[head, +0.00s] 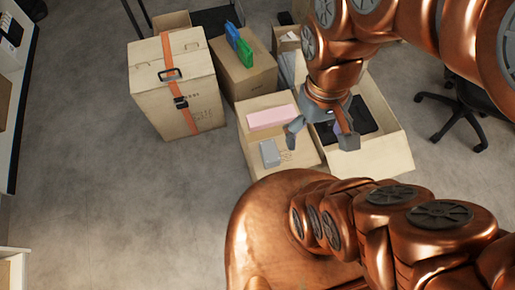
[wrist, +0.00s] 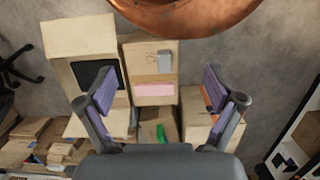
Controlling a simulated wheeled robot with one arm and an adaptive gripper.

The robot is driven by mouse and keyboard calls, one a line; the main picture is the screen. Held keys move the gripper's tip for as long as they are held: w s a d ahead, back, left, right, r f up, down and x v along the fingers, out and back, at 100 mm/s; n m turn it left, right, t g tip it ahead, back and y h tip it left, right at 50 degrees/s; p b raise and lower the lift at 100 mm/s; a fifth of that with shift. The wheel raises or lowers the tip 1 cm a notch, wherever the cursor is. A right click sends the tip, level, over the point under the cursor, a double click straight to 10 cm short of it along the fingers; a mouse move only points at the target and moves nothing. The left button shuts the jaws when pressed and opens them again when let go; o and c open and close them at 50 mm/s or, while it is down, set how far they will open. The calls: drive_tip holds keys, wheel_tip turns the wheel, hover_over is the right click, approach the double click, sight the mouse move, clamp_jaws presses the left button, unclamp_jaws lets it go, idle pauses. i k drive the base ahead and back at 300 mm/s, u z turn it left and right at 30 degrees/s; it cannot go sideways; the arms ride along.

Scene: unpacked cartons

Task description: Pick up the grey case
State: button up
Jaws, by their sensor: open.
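The grey case (head: 270,153) lies on top of a closed carton (head: 243,132), near its front edge, in the head view. In the wrist view the grey case (wrist: 165,61) shows small, beyond and between my fingers. My gripper (head: 322,136) is open and empty, up and to the right of the case in the head view. In the wrist view its two fingers (wrist: 160,95) are spread wide, with the carton well below them. Nothing touches the case.
A pink box (head: 270,118) lies behind the case on the same carton. An open carton holding a dark flat item (head: 362,118) stands to the right. A tall carton with an orange strap (head: 172,95) stands left. Blue and green items (head: 240,45) lie on a carton behind. Floor at left is clear.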

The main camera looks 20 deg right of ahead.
sight(271, 157)
drive_tip(key=k, duration=0.5)
drive_tip(key=u, duration=2.4)
drive_tip(key=i, duration=1.75)
drive_tip(key=z, duration=2.9)
